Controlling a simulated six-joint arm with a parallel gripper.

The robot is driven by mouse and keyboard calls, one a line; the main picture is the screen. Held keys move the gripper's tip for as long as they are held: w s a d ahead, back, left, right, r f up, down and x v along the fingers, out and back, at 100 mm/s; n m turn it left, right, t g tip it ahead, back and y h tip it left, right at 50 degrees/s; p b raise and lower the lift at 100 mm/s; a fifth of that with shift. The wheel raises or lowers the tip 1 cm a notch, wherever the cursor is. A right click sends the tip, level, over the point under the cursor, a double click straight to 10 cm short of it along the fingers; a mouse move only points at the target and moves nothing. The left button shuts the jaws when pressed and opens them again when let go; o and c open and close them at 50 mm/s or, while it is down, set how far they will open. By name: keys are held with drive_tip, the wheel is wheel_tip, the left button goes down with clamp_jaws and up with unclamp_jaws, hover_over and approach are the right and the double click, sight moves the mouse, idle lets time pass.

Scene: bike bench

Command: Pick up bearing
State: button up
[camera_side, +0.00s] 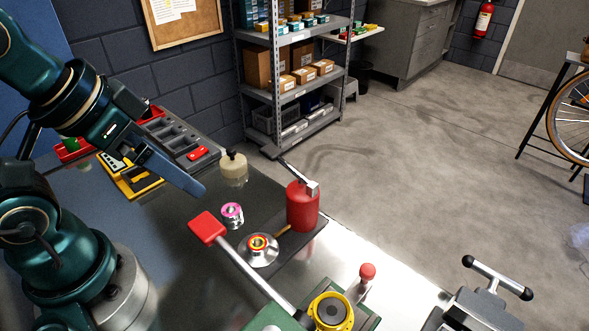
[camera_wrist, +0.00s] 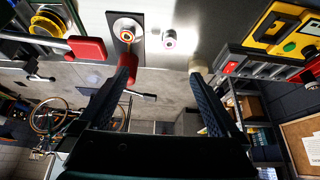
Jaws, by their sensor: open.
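A small silver cylinder with a pink-purple ring on top (camera_side: 232,214) stands on the bench; it also shows in the wrist view (camera_wrist: 169,39). A round silver piece with an orange-and-yellow ring (camera_side: 259,249) sits on a dark mat nearby, and in the wrist view (camera_wrist: 127,29) it is left of the pink one. I cannot tell for sure which of them is the bearing. My gripper (camera_side: 199,190) hangs above the bench, up and left of both. In the wrist view its two fingers (camera_wrist: 163,68) are wide apart with nothing between them.
A red canister (camera_side: 302,208) with a metal lever stands right of the silver pieces. A cream bottle (camera_side: 233,168) stands behind them. A red-ended lever (camera_side: 208,228) reaches across in front. A yellow case (camera_side: 131,181) and grey tray (camera_side: 187,139) lie at the back left.

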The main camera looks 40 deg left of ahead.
drive_tip(key=shift+c, duration=0.9)
